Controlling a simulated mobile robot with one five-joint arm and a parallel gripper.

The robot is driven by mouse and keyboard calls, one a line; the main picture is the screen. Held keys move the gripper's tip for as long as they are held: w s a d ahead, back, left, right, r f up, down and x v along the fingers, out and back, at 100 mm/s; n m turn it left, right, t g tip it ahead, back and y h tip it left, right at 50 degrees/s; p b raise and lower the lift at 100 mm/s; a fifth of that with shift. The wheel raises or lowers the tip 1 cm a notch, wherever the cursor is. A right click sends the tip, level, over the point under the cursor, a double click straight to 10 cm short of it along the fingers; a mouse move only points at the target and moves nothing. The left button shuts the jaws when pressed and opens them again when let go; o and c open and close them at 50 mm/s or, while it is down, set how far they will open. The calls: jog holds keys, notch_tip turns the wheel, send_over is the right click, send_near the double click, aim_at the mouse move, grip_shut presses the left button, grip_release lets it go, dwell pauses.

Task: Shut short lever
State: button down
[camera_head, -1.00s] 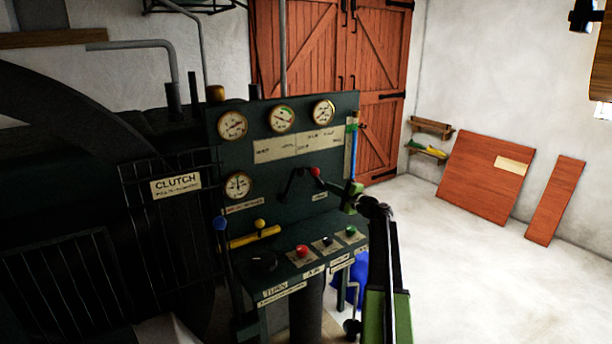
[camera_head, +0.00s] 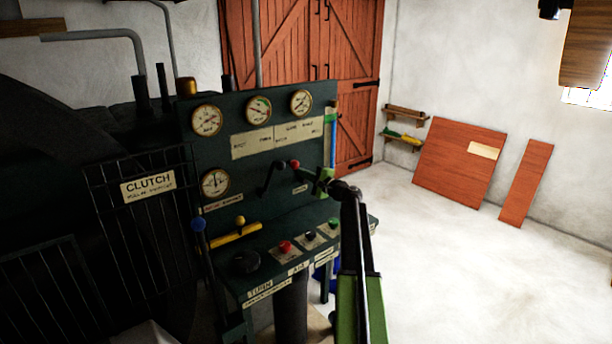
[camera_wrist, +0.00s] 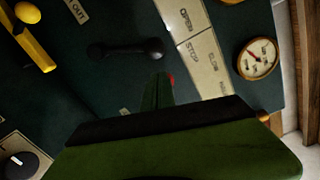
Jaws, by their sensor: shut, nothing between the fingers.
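A black lever (camera_head: 270,180) sits on the upright dark green panel, beside a red knob (camera_head: 294,164). In the wrist view a short black bar with rounded ends (camera_wrist: 125,48) lies nearly level on the panel, left of the plate with OPEN, STOP and SLOW. I cannot tell for certain which one is the short lever. My gripper (camera_head: 318,178) is shut and empty, just right of the red knob. In the wrist view my gripper (camera_wrist: 158,88) covers most of the red knob (camera_wrist: 172,79); whether they touch is unclear.
Dials and a label plate (camera_head: 277,138) are above. Left are a blue-knobbed lever (camera_head: 198,225) and a yellow lever (camera_head: 236,235). Push buttons line the desk (camera_head: 286,246). Open floor (camera_head: 470,270) lies right.

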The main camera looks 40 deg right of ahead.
jog(key=w, duration=0.6)
jog(key=shift+w+a, duration=0.25)
jog(key=shift+w, duration=0.05)
jog(key=shift+r, duration=0.1)
